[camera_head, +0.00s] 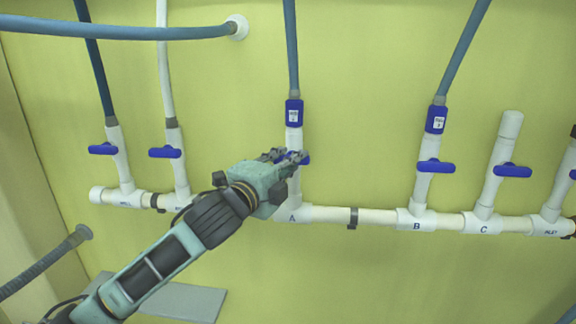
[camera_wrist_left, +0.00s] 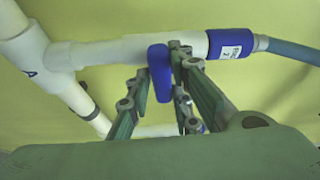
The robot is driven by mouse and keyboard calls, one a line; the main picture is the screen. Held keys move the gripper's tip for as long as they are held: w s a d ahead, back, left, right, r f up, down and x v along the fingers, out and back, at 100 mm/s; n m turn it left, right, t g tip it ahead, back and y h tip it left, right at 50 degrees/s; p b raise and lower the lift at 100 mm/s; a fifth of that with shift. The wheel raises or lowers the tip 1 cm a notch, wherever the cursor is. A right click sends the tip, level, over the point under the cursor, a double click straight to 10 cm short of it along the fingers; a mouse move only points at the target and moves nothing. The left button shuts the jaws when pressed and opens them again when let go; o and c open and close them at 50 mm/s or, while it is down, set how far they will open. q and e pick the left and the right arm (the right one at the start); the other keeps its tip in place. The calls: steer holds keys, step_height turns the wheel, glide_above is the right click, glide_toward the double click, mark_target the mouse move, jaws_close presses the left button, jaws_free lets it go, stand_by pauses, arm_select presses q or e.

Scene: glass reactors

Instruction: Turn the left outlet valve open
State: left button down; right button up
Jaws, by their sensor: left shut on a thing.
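A blue valve handle (camera_head: 307,158) sits on the white branch pipe above the tee marked A. My left gripper (camera_head: 293,157) is at this handle and hides most of it. In the left wrist view, the handle (camera_wrist_left: 159,73) stands between the fingers of my left gripper (camera_wrist_left: 158,82), which is shut on it. The handle lies across its white pipe (camera_wrist_left: 115,52). A blue labelled coupling (camera_wrist_left: 230,44) joins this pipe to a blue hose (camera_wrist_left: 290,50). My right gripper is not in view.
Other blue handles lie across their pipes: two to the left (camera_head: 103,149) (camera_head: 165,152), one above tee B (camera_head: 436,167), one above tee C (camera_head: 512,171). A white horizontal manifold pipe (camera_head: 380,216) runs along the yellow wall. A blue hose (camera_head: 120,31) crosses at the upper left.

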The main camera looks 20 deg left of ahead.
arm_select(q)
steer(key=shift+d+f+n+t+y+b, duration=0.1)
steer(key=shift+n+t+y+b, duration=0.85)
steer(key=shift+n+b, duration=1.85)
steer(key=shift+d+n+t+y+b, duration=0.1)
steer(key=shift+n+t+y+b, duration=0.2)
steer(key=shift+n+y+b, duration=2.4)
steer(key=shift+d+f+n+t+y+b, duration=0.1)
steer(key=shift+n+t+b, duration=0.8)
steer(key=shift+n, duration=3.6)
steer(key=shift+n+g+b, duration=0.3)
steer(key=shift+g, duration=0.05)
steer(key=c, duration=1.6)
jaws_free()
steer(key=shift+a, duration=0.1)
steer(key=shift+c, duration=0.2)
steer(key=v, duration=0.7)
steer(key=shift+s, duration=0.2)
